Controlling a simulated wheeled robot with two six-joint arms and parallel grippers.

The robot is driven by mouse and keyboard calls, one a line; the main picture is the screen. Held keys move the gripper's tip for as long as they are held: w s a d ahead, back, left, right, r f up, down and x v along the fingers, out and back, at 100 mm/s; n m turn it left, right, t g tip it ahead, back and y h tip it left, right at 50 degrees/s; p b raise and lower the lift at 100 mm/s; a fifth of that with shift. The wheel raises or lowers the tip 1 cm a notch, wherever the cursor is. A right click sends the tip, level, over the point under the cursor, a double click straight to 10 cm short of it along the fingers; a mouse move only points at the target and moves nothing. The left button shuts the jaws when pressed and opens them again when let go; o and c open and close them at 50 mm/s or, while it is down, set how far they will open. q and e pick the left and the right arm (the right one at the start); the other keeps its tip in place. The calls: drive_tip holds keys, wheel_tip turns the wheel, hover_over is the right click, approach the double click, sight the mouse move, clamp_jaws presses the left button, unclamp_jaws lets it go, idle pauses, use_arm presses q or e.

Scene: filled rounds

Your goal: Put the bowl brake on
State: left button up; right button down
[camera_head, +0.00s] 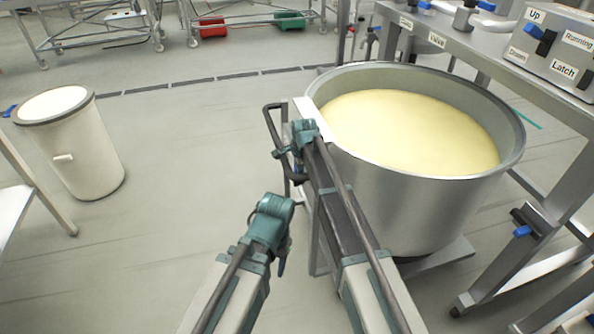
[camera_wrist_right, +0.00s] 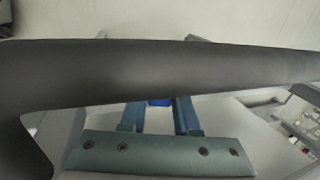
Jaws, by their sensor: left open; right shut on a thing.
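The bowl (camera_head: 345,165) is a large steel tub filled with pale yellow dough or batter. It stands on a wheeled base (camera_head: 445,258), with a dark bar handle (camera_head: 268,125) on its left side. My right gripper (camera_head: 285,155) is at that handle, beside the bowl. In the right wrist view a dark bar (camera_wrist_right: 150,75) crosses close in front of the camera. Behind it the teal fingers (camera_wrist_right: 160,115) are shut on a small blue part (camera_wrist_right: 158,102), which looks like a lever grip; the bar hides their tips. My left gripper (camera_head: 282,255) is open and empty, away from the bowl.
A white bin (camera_head: 75,155) stands at the left. A steel frame with a labelled control box (camera_head: 555,50) is at the right, with a blue-handled lever (camera_head: 522,230) lower down. Wheeled racks (camera_head: 90,35) stand at the back. The floor between is clear.

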drive_tip(key=shift+s+f+t, duration=0.2)
drive_tip(key=shift+s+t, duration=0.2)
drive_tip(key=shift+r, duration=0.1)
drive_tip(key=shift+w, duration=0.1)
drive_tip(key=c, duration=0.6)
unclamp_jaws()
drive_tip(key=shift+c, duration=0.2)
drive_tip(key=p+v, duration=1.2)
drive_tip(key=v, duration=0.1)
drive_tip(key=shift+s+d+r+p, duration=0.25)
drive_tip(key=shift+s+r+p, duration=0.05)
